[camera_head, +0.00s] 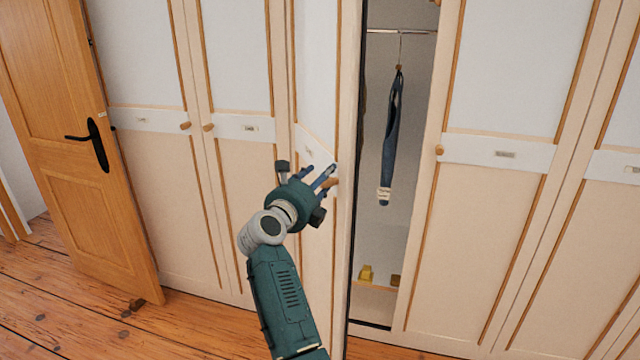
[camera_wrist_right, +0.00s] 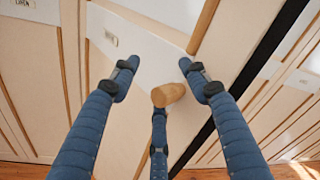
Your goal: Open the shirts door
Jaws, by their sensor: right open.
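A cream wardrobe door (camera_head: 316,80) with wooden trim stands partly open, swung outward at an angle. Its label (camera_wrist_right: 111,39) is too small to read, so I cannot tell whether it says shirts. My right gripper (camera_head: 326,177) is at this door's round wooden knob (camera_head: 333,182), with its blue fingers spread. In the right wrist view the knob (camera_wrist_right: 168,94) lies between the open fingers of the right gripper (camera_wrist_right: 158,80), close to the lower finger; contact is unclear. My left gripper is not in view.
Inside the opening, a dark blue garment (camera_head: 390,140) hangs from a rail (camera_head: 400,31), and a small yellow object (camera_head: 366,273) sits low down. Closed wardrobe doors stand on both sides. A wooden room door (camera_head: 60,130) is at the left. The plank floor (camera_head: 60,310) is clear at lower left.

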